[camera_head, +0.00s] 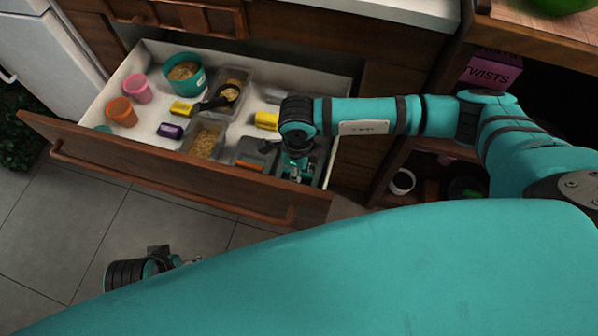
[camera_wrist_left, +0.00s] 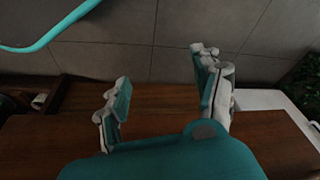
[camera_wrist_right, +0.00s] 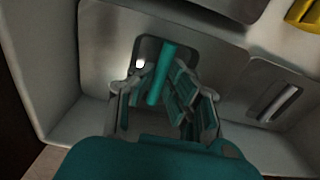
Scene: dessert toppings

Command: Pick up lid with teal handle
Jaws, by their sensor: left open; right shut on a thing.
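The teal handle (camera_wrist_right: 162,72) is a straight bar between the fingers of my right gripper (camera_wrist_right: 165,98) in the right wrist view. My right gripper is shut on it. The grey lid (camera_wrist_right: 106,45) appears beneath the handle, partly hidden by the fingers. In the head view, my right gripper (camera_head: 297,168) is down inside the right end of the open drawer, and the arm hides part of that area. My left gripper (camera_wrist_left: 165,88) is open and empty, outside the drawer, with the drawer's wooden front below it in the left wrist view.
The open drawer (camera_head: 150,62) holds a teal bowl (camera_head: 184,72), pink cup (camera_head: 138,88), orange cup (camera_head: 121,111), purple item (camera_head: 170,131), yellow items (camera_head: 266,121) and containers of toppings (camera_head: 205,140). Another lid with a pale handle (camera_wrist_right: 283,103) lies right of my right gripper.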

